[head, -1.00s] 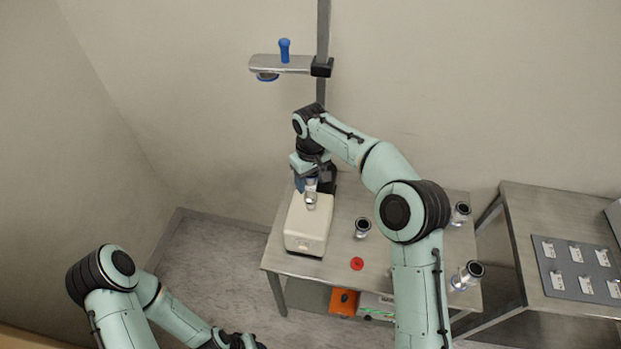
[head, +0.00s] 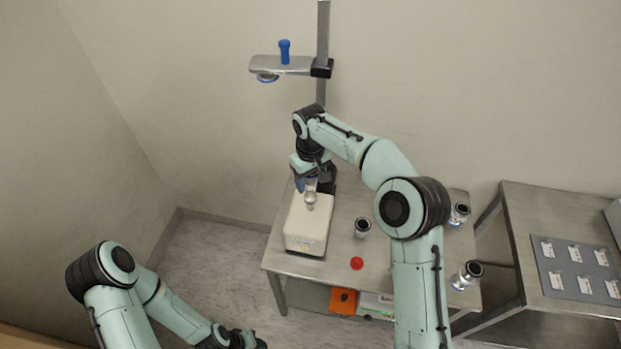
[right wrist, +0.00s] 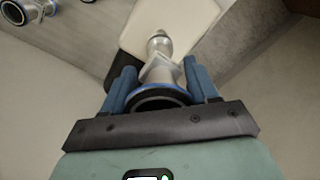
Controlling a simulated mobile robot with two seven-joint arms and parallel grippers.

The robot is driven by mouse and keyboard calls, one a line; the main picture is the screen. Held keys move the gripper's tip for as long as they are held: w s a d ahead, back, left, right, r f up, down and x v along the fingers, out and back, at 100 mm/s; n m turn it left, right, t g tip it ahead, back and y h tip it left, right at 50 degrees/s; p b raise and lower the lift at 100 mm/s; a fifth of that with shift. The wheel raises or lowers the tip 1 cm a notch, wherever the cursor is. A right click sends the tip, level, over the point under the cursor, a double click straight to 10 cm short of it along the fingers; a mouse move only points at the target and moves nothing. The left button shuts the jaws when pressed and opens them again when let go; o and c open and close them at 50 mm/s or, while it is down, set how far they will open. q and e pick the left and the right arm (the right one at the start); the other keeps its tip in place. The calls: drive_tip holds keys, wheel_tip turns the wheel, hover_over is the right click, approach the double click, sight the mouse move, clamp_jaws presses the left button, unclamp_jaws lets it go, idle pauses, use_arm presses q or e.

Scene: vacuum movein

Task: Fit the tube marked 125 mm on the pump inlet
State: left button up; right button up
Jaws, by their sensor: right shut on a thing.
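My right gripper (head: 308,183) is shut on a metal tube (head: 313,185) above the white pump (head: 306,226). In the right wrist view the blue fingers (right wrist: 160,88) stand on either side of the tube (right wrist: 165,76), whose dark open end with a blue rim faces the camera. Its far end lines up closely with the metal pump inlet (right wrist: 159,43); I cannot tell whether they touch or are apart. The inlet also shows in the head view (head: 311,199). No length mark on the tube can be read. My left gripper (head: 246,341) is at the bottom edge, its fingers unclear.
Other metal tubes stand on the table: one (head: 362,227) right of the pump, two (head: 460,213) (head: 467,275) at the right. A red disc (head: 356,263) lies in front. A post holds a bracket (head: 282,66) above. A side table carries a grey labelled board (head: 577,270).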

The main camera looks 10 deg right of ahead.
use_arm(q)
drive_tip(key=shift+s+f, duration=0.1)
use_arm(e)
drive_tip(key=shift+f, duration=0.55)
idle(0.8)
drive_tip(key=o, duration=1.2)
wheel_tip(320, 180, up, 9)
drive_tip(key=shift+w+p, duration=0.1)
drive_tip(key=shift+p, duration=0.55)
wheel_tip(320, 180, up, 4)
drive_tip(key=shift+f, duration=0.25)
drive_tip(key=shift+s+r, duration=0.2)
drive_tip(key=shift+r, duration=0.3)
use_arm(q)
drive_tip(key=shift+w+r, duration=0.8)
drive_tip(key=shift+w, duration=0.2)
use_arm(e)
drive_tip(key=shift+w, duration=0.1)
